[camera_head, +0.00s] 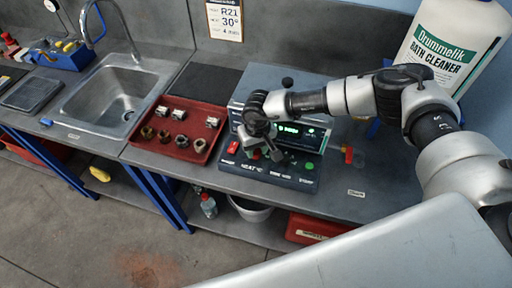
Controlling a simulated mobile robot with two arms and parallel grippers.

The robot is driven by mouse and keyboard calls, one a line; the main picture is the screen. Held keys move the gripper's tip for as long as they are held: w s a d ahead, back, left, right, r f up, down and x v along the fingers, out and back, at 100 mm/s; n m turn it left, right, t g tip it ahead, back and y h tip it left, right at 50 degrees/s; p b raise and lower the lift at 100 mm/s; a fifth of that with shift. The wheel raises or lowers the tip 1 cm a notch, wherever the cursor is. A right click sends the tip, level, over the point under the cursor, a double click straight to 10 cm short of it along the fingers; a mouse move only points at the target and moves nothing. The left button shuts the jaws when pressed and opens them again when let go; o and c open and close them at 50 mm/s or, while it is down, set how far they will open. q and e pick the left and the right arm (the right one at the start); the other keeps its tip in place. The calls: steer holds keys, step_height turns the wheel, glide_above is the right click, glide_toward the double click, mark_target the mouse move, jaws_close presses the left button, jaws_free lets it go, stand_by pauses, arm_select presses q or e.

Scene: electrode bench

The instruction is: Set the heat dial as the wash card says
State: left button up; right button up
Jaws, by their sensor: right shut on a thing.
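The wash card (226,20) hangs on the back wall and reads R21, 30° and a smaller line that looks like 4 min. The bath unit (296,180) stands on the bench with a lit green display (289,130), too small to read surely. A HEAT label is on its front panel. My right gripper (272,152) reaches down to this panel and is shut on what seems to be the heat dial. The gripper mostly hides the dial, so its setting cannot be read. My left gripper is not in view.
A red tray (158,151) with several metal parts lies left of the unit, and a sink (113,92) is further left. A large Drummelik bath cleaner bottle (448,45) stands at the back right. A red switch (233,147) is close to my gripper.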

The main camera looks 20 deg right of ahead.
mark_target(258, 151)
steer(key=m+b, duration=0.3)
steer(key=shift+f, duration=0.15)
steer(key=m+b, duration=0.2)
steer(key=m, duration=0.1)
steer(key=shift+b, duration=0.4)
steer(key=shift+m+b, duration=0.35)
steer(key=shift+m, duration=0.45)
steer(key=shift+r, duration=0.2)
steer(key=o, duration=0.9)
steer(key=r+b, duration=0.1)
steer(key=r, duration=0.2)
steer(key=r+b, duration=0.1)
steer(key=r, duration=0.3)
steer(key=r+b, duration=0.1)
steer(key=r, duration=0.2)
steer(key=shift+s+d+r, duration=0.2)
steer(key=shift+d+r, duration=0.05)
steer(key=shift+r, duration=0.15)
